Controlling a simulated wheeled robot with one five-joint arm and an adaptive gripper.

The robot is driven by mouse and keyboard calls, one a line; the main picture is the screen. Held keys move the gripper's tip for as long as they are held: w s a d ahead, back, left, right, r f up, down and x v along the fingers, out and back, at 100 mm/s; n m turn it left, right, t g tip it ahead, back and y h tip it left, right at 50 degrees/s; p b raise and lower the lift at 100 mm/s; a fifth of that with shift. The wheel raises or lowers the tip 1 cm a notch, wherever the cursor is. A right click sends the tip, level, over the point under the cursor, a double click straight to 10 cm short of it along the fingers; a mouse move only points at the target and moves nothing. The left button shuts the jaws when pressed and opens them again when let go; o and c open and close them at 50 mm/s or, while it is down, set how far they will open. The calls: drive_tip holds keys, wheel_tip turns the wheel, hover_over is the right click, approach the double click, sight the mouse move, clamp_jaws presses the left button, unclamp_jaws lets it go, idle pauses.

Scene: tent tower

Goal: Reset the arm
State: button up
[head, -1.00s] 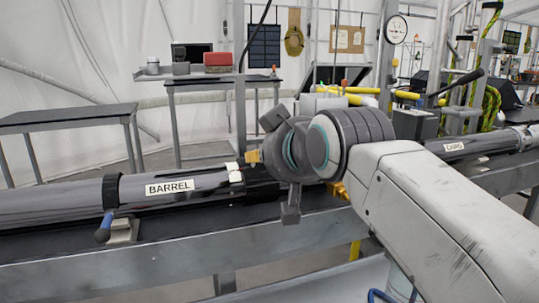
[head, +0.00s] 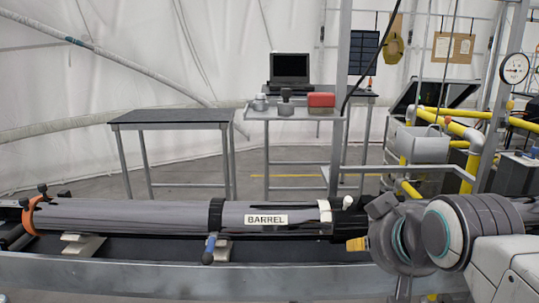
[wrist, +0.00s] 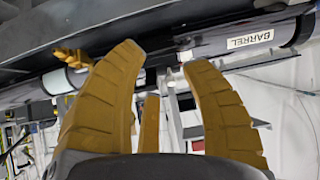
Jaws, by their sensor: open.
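My arm's wrist (head: 410,235) is at the right of the head view, in front of the right end of the grey tube labelled BARREL (head: 280,219). My gripper (wrist: 160,58) shows in the wrist view with its ochre fingers spread apart and nothing between them. In the head view the fingers are mostly hidden behind the wrist. The BARREL tube also shows in the wrist view (wrist: 290,33), beyond the fingertips. I cannot tell whether the fingers touch anything.
The tube lies on a long bench (head: 150,272) across the front. Behind it stand an empty dark table (head: 172,116) and a table with a laptop (head: 289,68) and a red box (head: 321,101). Yellow pipes (head: 455,126) and a post (head: 340,110) stand at the right.

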drive_tip(key=s+f+g+p, duration=0.1)
drive_tip(key=s+g+p, duration=0.5)
drive_tip(key=s+p, duration=0.9)
drive_tip(key=shift+s, duration=0.4)
drive_tip(key=shift+a, duration=0.15)
